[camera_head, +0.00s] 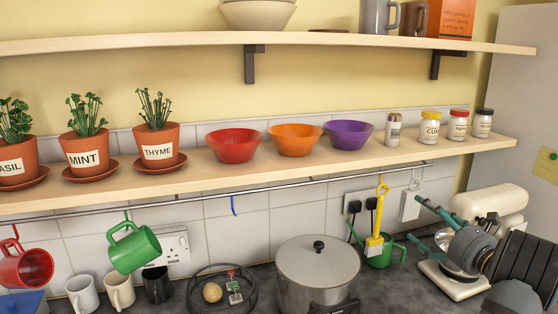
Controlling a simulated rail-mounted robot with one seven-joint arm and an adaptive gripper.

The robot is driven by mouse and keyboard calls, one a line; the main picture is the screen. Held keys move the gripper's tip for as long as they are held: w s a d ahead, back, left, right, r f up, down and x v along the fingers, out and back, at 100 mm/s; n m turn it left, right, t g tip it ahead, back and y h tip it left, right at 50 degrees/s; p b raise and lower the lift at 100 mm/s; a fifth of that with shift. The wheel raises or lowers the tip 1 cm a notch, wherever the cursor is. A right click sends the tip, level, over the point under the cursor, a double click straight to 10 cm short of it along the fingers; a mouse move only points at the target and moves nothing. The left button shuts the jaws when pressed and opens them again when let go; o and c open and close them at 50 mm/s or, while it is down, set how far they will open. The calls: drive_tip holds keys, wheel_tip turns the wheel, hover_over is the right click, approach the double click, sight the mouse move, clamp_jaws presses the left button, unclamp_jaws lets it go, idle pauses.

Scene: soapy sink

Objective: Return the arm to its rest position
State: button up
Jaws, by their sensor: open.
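My gripper (416,220) is at the right, its two teal fingers spread apart and pointing left, with nothing between them. My arm comes in from the lower right corner. The gripper is in front of a cream stand mixer (497,202) and covers part of it; I cannot tell the gap between them. Left of the fingertips, a green watering can (388,251) stands on the counter, and a yellow brush (375,243) hangs from the rail in front of it.
A lidded pot (318,270) stands on the dark counter. Red (26,268) and green (134,248) mugs hang from the rail (200,208). The lower shelf (260,165) holds herb pots, three bowls and several jars. An upper shelf (330,40) runs above.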

sight(410, 204)
drive_tip(key=x, duration=0.6)
drive_tip(key=shift+w+r, duration=0.1)
drive_tip(key=shift+w, duration=0.05)
drive_tip(key=shift+r+p, duration=0.1)
drive_tip(key=shift+p, duration=0.6)
drive_tip(key=shift+s, duration=0.25)
drive_tip(key=shift+f+g, duration=0.2)
drive_tip(key=shift+g, duration=0.1)
drive_tip(key=shift+f, duration=0.1)
